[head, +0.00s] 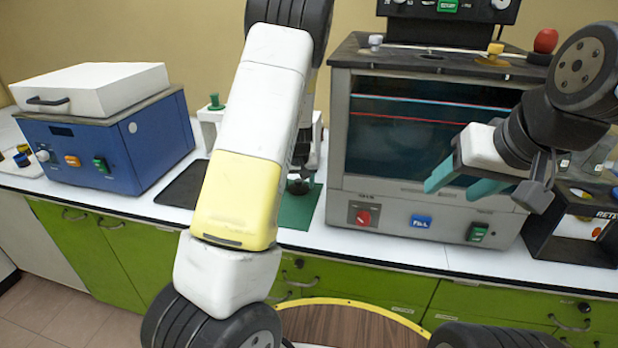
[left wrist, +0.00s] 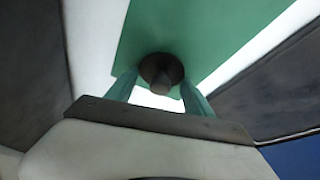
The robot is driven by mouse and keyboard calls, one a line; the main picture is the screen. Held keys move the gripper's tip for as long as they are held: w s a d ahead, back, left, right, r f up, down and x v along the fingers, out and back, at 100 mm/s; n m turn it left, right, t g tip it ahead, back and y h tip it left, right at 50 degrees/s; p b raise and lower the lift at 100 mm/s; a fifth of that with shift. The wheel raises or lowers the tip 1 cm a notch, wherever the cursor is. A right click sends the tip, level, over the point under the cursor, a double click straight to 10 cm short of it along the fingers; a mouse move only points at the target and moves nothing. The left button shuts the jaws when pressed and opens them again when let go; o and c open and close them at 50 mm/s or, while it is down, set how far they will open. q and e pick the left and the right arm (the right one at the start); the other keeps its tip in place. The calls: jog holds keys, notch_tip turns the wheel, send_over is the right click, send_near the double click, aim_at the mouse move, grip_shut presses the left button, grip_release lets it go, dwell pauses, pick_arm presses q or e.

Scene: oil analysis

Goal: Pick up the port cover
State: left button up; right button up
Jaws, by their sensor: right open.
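A dark round piece with a short knob (left wrist: 162,70) is on the green mat in the left wrist view; I take it to be the port cover, though its label is not visible. My left gripper (left wrist: 158,79) is open, its green fingers on either side of the knob with gaps showing. In the head view my left arm hides most of that gripper, and a dark round part (head: 300,186) shows above the green mat (head: 297,210). My right gripper (head: 455,186) is open and empty in front of the grey machine.
The grey machine (head: 340,150) with a dark window stands at centre right, yellow and red knobs on top. A blue box (head: 160,140) with a white lid stands at left. A black open box (head: 545,225) is at right. The white counter edge (head: 390,250) runs in front.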

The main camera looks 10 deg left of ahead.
pick_arm(q)
jog(key=c, duration=0.3)
jog(key=shift+r, duration=0.15)
